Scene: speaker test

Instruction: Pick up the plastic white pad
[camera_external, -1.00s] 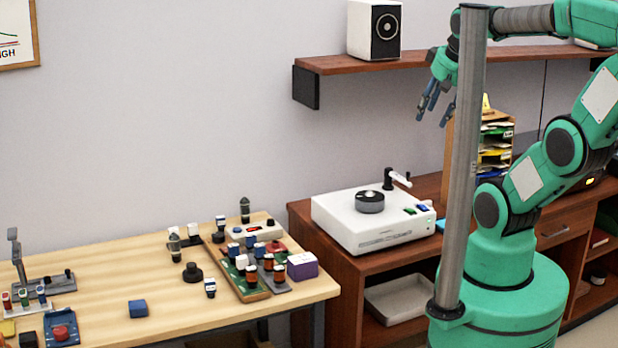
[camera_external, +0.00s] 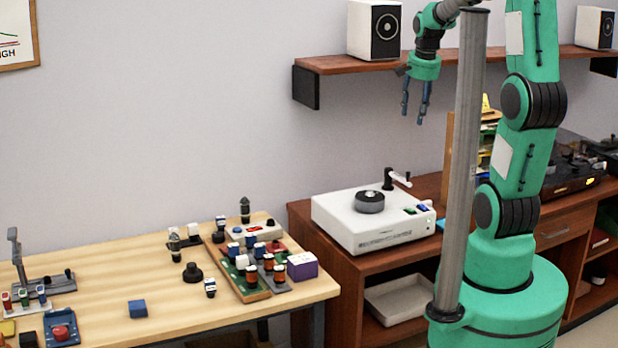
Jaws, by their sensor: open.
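I cannot tell for certain which thing is the plastic white pad. A small white-topped piece (camera_external: 193,229) stands at the back of the wooden table. A white box-like device (camera_external: 372,222) with a dark round knob sits on the brown cabinet. A shallow white tray (camera_external: 398,300) lies on the cabinet's lower shelf. My gripper (camera_external: 413,115) is open and empty, its blue fingers pointing down. In the picture it hangs above the white device, in front of the wall shelf, well clear of the table.
The wooden table (camera_external: 100,270) holds many small parts, with bare wood around a blue block (camera_external: 138,309). A speaker (camera_external: 374,30) stands on the wall shelf (camera_external: 440,58). A grey vertical pole (camera_external: 462,170) rises close to my arm. A paper organiser (camera_external: 488,145) stands behind it.

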